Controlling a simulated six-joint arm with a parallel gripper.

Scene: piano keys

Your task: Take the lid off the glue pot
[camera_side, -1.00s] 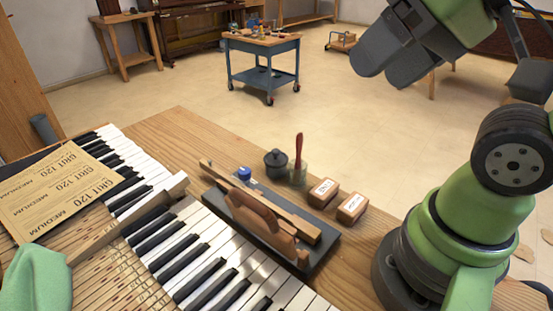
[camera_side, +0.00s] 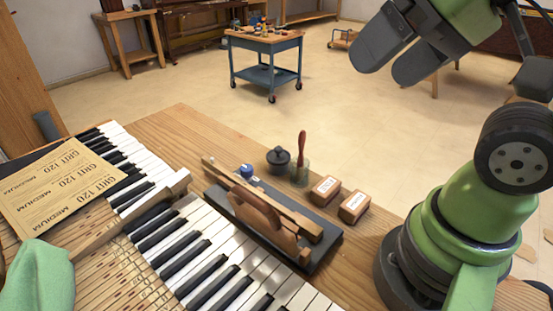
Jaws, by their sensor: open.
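The glue pot (camera_side: 278,164) is a small dark pot standing on the wooden bench. Its dark lid (camera_side: 278,153), with a small knob, sits on top of it. My gripper (camera_side: 376,76) is at the upper right, high above the bench and well apart from the pot. Its two dark fingers are spread, with nothing between them.
A glass jar with a red-handled brush (camera_side: 301,160) stands right beside the pot. Two small wooden boxes (camera_side: 340,199) lie to its right. Piano keys (camera_side: 205,230) fill the left.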

